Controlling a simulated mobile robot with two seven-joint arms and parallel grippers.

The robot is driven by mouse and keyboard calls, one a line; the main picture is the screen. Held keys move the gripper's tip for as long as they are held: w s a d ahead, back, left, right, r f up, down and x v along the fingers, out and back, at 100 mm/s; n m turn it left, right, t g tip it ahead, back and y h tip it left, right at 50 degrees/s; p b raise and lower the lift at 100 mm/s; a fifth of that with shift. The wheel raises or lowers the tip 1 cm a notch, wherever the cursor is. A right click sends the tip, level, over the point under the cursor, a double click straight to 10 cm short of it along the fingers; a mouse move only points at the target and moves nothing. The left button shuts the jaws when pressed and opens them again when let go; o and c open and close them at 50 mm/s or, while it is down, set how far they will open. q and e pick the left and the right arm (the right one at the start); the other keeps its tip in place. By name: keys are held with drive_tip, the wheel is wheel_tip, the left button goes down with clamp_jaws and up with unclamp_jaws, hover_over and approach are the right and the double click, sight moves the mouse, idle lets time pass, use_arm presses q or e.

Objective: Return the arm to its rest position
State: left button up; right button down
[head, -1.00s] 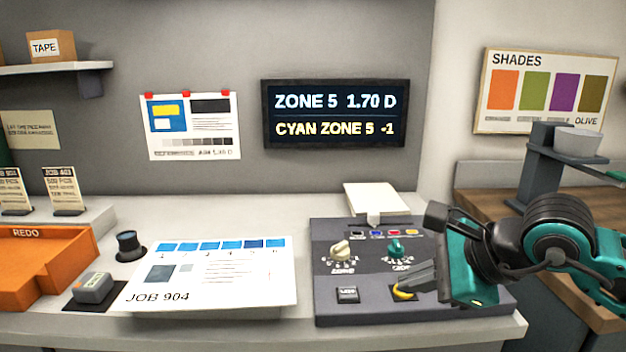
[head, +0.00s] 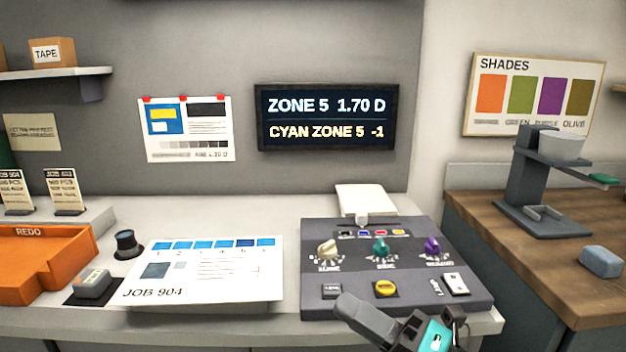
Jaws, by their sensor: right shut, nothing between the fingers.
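My right gripper (head: 350,308) is low in the head view, in front of the console's front edge. Its dark fingers are shut with nothing between them, and it looks apart from the console. The control console (head: 465,290) lies on the grey counter with a cream knob (head: 327,250), a teal knob (head: 381,248), a purple knob (head: 432,246) and a yellow button (head: 386,289). The wall display (head: 327,117) reads ZONE 5 1.70 D and CYAN ZONE 5 -1. My left gripper is not in view.
The JOB 904 sheet (head: 210,275) lies left of the console, beside a small black loupe (head: 127,244), a grey device (head: 93,284) and the orange REDO tray (head: 40,262). A wooden bench (head: 480,232) at right bears a dark stand (head: 530,175) and a grey-blue block (head: 601,262).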

drive_tip(key=w+d+f+m+t+h, duration=0.1)
drive_tip(key=d+f+m+t+h, duration=0.55)
drive_tip(key=m, duration=0.75)
drive_tip(key=s+d+f+m+g+h, duration=0.2)
drive_tip(key=s+f+m+h, duration=0.1)
drive_tip(key=f, duration=0.5)
drive_tip(key=s+d+f+m+g+h, duration=0.2)
drive_tip(key=s+f+m+h, duration=0.1)
drive_tip(key=s+f+m, duration=0.2)
drive_tip(key=s+d+f+m+g+h+p, duration=0.1)
drive_tip(key=s+f+m+g+h, duration=0.2)
drive_tip(key=f+m, duration=0.5)
wheel_tip(320, 180, down, 3)
drive_tip(key=shift+s+d+r+h, duration=0.1)
drive_tip(key=shift+s+d+h, duration=0.3)
drive_tip(key=shift+s, duration=0.4)
